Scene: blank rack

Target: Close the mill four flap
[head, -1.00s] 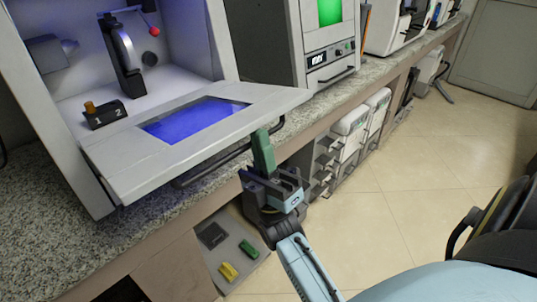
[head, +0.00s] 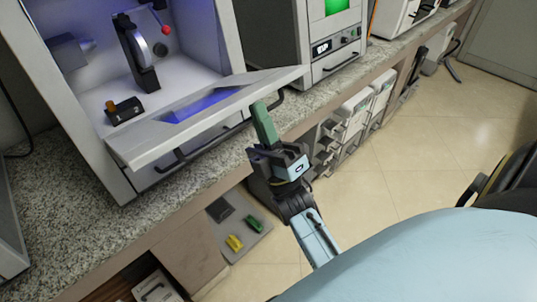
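The mill's flap (head: 135,147) is a grey panel with a dark blue window, hinged at the lower front of the open grey cabinet (head: 75,120). It stands out from the opening, partly raised, with its outer edge tilted up. A black bar handle (head: 215,142) shows along its underside. My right gripper (head: 271,148) is shut on a green block (head: 263,125) that points up. The block's top is at the flap's outer edge near the right end; whether they touch I cannot tell. My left gripper is not in view.
A black switch box (head: 124,111) marked 1 and 2 sits inside the cabinet. A second machine with a green screen (head: 338,5) stands to the right on the speckled counter (head: 60,230). Below, a grey panel holds a yellow block (head: 234,242) and a green one (head: 254,223).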

